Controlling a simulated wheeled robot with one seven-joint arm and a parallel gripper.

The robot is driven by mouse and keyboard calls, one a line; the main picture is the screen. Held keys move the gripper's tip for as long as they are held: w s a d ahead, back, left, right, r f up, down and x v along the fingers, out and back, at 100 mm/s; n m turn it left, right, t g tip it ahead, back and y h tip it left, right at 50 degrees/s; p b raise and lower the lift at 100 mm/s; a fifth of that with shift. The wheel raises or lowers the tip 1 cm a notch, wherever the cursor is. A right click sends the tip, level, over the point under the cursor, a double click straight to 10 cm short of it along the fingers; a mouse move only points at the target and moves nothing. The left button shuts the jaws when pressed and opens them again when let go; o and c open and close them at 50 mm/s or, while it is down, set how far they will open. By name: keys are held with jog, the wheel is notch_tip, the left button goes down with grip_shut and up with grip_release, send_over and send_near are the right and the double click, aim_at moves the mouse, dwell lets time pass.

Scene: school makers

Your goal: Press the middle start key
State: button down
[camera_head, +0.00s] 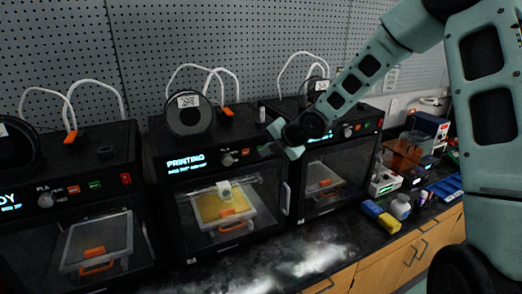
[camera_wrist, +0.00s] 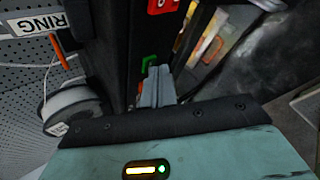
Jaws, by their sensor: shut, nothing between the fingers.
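The middle printer (camera_head: 165,205) has a lit display (camera_head: 187,163) reading PRINTING, a knob (camera_head: 227,160) and keys at the panel's right end. My gripper (camera_head: 272,150) is in front of that right end and hides part of it. In the wrist view my gripper (camera_wrist: 158,70) is shut and empty. Its tips are close beside a green key (camera_wrist: 148,63) on a black panel, overlapping its edge. I cannot tell whether they touch it. A red switch (camera_wrist: 163,5) is farther along the panel.
The left printer (camera_head: 95,245) and right printer (camera_head: 335,185) flank the middle one. A spool (camera_head: 188,118) and white tubes stand on top, before a pegboard wall (camera_head: 240,45). Blue and yellow blocks and bottles lie on the dark counter (camera_head: 300,245) at right.

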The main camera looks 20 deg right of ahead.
jog(key=shift+s, duration=0.55)
jog(key=s, duration=0.6)
jog(key=shift+b, duration=0.35)
dwell(0.5)
jog(key=s+a+f+m+g+h+b, duration=0.1)
jog(key=s+a+m, duration=0.4)
jog(key=s, duration=0.5)
jog(key=s+a+f+m+g+h+b, duration=0.1)
jog(key=s+a+f+m+g+b, duration=0.2)
jog(key=s, duration=0.8)
jog(key=s+a+f+m+g+h+b, duration=0.1)
jog(key=s+a+m+g+b, duration=0.3)
jog(key=s+a+m, duration=0.5)
jog(key=shift+s+a+f+g, duration=0.3)
jog(key=shift+s+f+g, duration=0.2)
jog(key=shift+s+f, duration=0.3)
